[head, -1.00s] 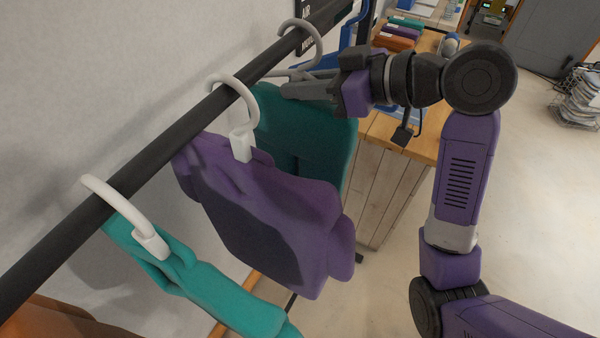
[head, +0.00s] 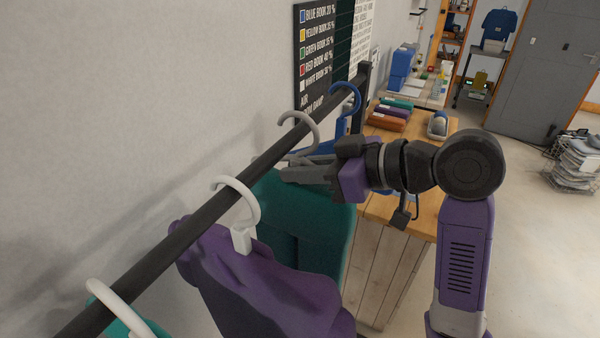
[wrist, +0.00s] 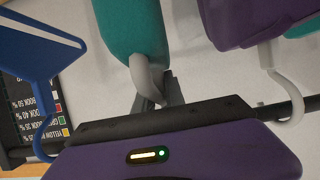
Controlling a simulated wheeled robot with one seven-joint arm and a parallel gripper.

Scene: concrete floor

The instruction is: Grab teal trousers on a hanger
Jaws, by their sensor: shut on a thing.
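The dark teal trousers (head: 318,225) hang on the black rail (head: 196,228) from a grey hanger hook (head: 302,125), behind the purple garment. In the wrist view the teal cloth (wrist: 130,28) is at the top with the grey hanger neck (wrist: 146,80) below it. My gripper (head: 290,170) reaches in from the right, just under the rail, and is shut on the hanger neck. Its fingers (wrist: 172,92) show beside the neck in the wrist view. Part of the trousers is hidden by the purple garment and my gripper.
A purple garment (head: 260,280) on a white hanger (head: 240,200) hangs nearer on the rail, with another white hanger (head: 115,305) closer still. A blue hanger (head: 347,97) is farther along. A wooden table (head: 385,250) stands behind, holding folded cloths (head: 388,118). Open floor lies right.

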